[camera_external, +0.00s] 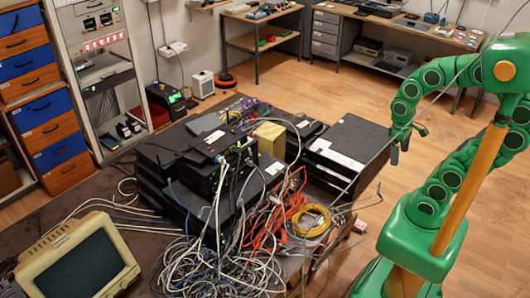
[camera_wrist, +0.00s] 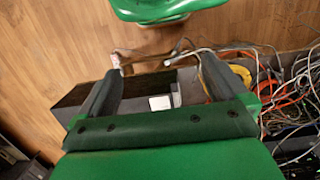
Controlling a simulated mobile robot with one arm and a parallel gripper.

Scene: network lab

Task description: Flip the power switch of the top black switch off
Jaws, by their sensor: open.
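Several black network boxes are stacked on the low table in the middle of the external view, with the top black switch (camera_external: 222,140) at the upper part of the stack. Its power switch is too small to make out. My green gripper (camera_external: 402,139) is in the air to the right of the stack, beside a black box with white labels (camera_external: 346,145). In the wrist view my gripper (camera_wrist: 158,75) has its two dark fingers spread apart with nothing held between them. A dark box with a white label (camera_wrist: 160,103) shows below and between the fingers.
Tangled white and orange cables (camera_external: 245,235) spill over the front of the stack, with a yellow coil (camera_external: 311,219) beside them. An old beige monitor (camera_external: 78,262) stands front left. Wooden floor (camera_external: 300,88) is clear behind the stack.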

